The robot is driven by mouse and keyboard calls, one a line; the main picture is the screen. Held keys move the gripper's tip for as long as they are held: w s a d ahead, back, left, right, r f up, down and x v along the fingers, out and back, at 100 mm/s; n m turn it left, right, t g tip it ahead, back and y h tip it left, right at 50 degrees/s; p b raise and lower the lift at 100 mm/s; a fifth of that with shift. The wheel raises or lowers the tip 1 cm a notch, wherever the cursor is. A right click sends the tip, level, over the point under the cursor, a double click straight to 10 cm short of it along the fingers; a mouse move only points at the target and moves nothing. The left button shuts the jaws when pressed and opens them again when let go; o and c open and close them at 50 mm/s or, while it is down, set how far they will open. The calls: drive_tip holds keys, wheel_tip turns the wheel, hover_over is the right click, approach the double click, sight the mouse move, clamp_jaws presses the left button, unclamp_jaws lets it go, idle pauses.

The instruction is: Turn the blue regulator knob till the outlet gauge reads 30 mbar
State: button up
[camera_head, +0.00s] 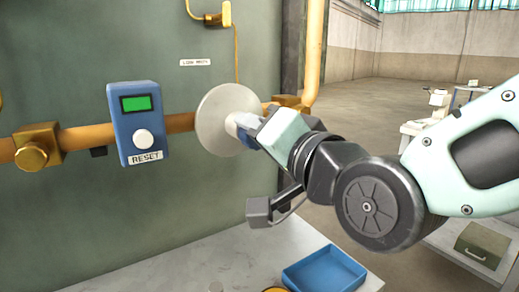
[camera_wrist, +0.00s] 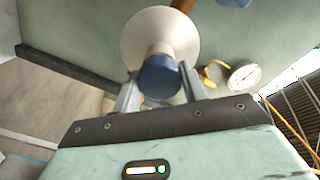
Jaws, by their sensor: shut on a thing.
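The blue regulator knob (camera_wrist: 160,76) sits at the front of a pale round regulator body (camera_wrist: 132,38), which also shows as a disc on the pipe in the head view (camera_head: 216,120). My gripper (camera_wrist: 158,90) is shut on the knob, with one finger on each side of it. In the head view my gripper (camera_head: 243,128) reaches the disc from the right and hides most of the knob. A round white gauge (camera_wrist: 243,75) shows right of the knob in the wrist view; its reading is too small to tell. No gauge face shows in the head view.
A blue box with a green display and white RESET button (camera_head: 143,139) hangs left of the disc. A brass fitting (camera_head: 34,148) sits on the orange pipe (camera_head: 88,137). Below stands a pale bench (camera_head: 195,264) with a blue tray (camera_head: 325,272).

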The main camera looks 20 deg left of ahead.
drive_tip(key=shift+f+m+b, duration=0.1)
drive_tip(key=shift+m+b, duration=0.55)
drive_tip(key=shift+m, duration=0.45)
drive_tip(key=o, duration=1)
drive_tip(key=shift+d, duration=0.1)
